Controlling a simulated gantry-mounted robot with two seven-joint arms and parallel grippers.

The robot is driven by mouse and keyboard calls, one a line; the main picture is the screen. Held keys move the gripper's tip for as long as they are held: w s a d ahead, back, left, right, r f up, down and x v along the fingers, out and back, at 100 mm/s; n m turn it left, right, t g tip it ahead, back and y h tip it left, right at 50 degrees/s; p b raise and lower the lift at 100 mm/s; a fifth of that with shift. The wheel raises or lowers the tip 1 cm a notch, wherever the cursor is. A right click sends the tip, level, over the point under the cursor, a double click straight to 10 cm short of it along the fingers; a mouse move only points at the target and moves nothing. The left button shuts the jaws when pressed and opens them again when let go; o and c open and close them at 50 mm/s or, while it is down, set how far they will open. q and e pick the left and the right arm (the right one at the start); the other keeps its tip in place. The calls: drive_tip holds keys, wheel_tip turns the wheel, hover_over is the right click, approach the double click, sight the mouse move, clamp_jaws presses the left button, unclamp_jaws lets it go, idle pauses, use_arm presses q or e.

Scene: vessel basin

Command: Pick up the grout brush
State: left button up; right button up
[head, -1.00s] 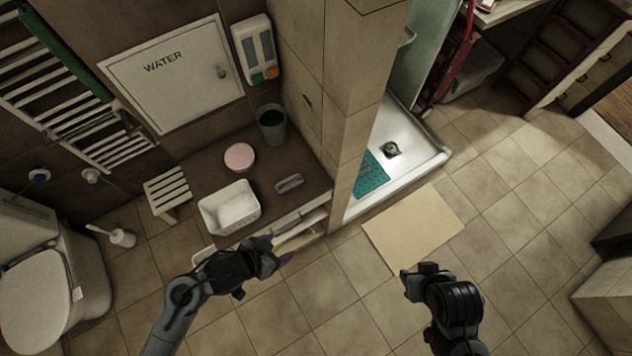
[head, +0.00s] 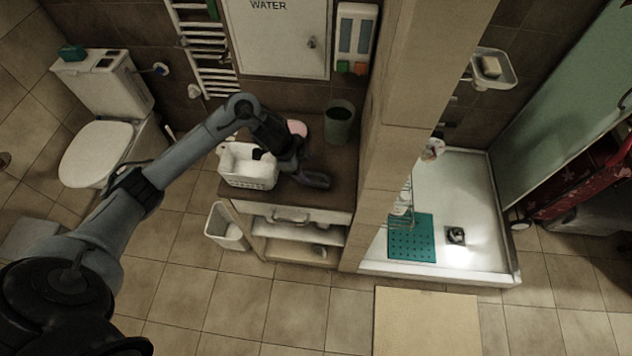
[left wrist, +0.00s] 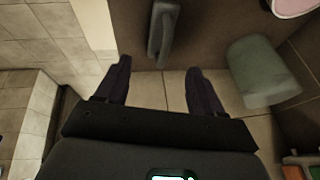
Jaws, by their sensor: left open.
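The grout brush (left wrist: 160,35) shows in the left wrist view as a long, narrow grey piece on the dark counter top. It lies ahead of my left gripper (left wrist: 158,72), in line with the gap between the two fingers. The fingers are apart, and nothing is held between them. In the head view my left gripper (head: 303,167) is low over the counter, right of the white basket, and I cannot make out the brush apart from it there. My right gripper is not in view.
The counter (head: 335,165) also bears a white basket (head: 250,182), a pink round item (head: 297,128) and a grey-green cup (head: 339,122). A tiled pillar (head: 400,130) stands at its right. An open shelf (head: 290,254) and a white bin (head: 226,230) are below.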

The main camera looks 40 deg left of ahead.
sight(318, 179)
use_arm(q)
drive_tip(key=shift+x, duration=1.9)
drive_tip(key=x, duration=0.4)
drive_tip(key=shift+s+f, duration=0.1)
drive_tip(key=shift+f, duration=0.4)
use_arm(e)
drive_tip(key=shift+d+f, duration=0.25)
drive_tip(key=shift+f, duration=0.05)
use_arm(q)
drive_tip(key=shift+c, duration=0.3)
drive_tip(key=c, duration=1.1)
drive_tip(key=shift+r, duration=0.15)
